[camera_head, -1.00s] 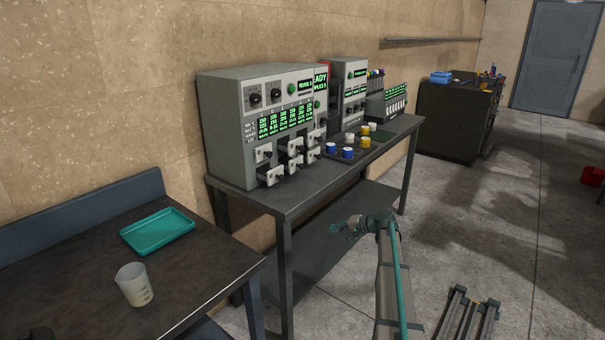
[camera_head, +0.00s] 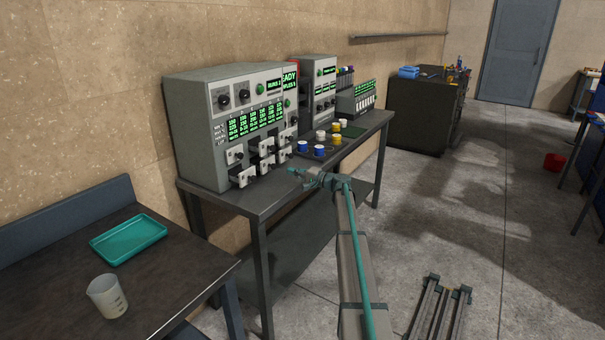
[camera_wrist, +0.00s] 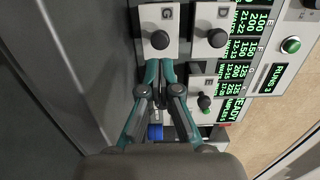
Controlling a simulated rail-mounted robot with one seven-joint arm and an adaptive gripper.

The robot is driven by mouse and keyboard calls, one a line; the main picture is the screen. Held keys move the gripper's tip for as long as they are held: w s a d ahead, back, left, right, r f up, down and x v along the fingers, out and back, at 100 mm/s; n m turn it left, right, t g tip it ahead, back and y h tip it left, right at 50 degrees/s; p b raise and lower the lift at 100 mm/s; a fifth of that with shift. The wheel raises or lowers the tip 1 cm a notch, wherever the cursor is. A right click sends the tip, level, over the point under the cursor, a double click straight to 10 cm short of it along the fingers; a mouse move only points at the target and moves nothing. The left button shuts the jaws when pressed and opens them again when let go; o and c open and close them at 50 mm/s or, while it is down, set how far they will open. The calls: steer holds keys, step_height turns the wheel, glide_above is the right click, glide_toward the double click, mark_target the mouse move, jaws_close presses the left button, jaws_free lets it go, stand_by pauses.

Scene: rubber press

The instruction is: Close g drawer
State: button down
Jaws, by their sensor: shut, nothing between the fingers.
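The G drawer (camera_wrist: 160,40) has a pale front with a dark round knob and a G label in the wrist view. In the head view it appears to be the lower-left drawer (camera_head: 243,177) of the grey machine (camera_head: 205,130), its front standing out from the panel. My gripper (camera_wrist: 160,64) is shut and empty, its tips beside the G front in the picture; contact cannot be told. In the head view my gripper (camera_head: 295,172) is near the table's front edge, right of the drawers. Drawer D (camera_wrist: 212,38) is beside G in the wrist view.
Drawer E (camera_wrist: 204,101) is near my fingers in the wrist view. Blue-sided cups (camera_head: 319,150) and others stand on the table (camera_head: 262,202) right of the drawers. A teal tray (camera_head: 128,238) and a beaker (camera_head: 107,296) are on the nearer table.

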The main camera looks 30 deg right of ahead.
mark_target(269, 164)
steer(key=shift+p+x, duration=0.7)
steer(key=shift+x, duration=2.3)
steer(key=shift+w, duration=0.1)
steer(key=shift+w+a+f+b, duration=0.15)
steer(key=shift+w+a+b, duration=0.05)
steer(key=shift+w+b, duration=0.2)
steer(key=b+x, duration=0.3)
steer(key=x, duration=0.2)
steer(key=shift+w+f, duration=0.1)
steer(key=shift+w, duration=0.2)
steer(key=shift+w+r, duration=0.1)
steer(key=shift+r, duration=0.2)
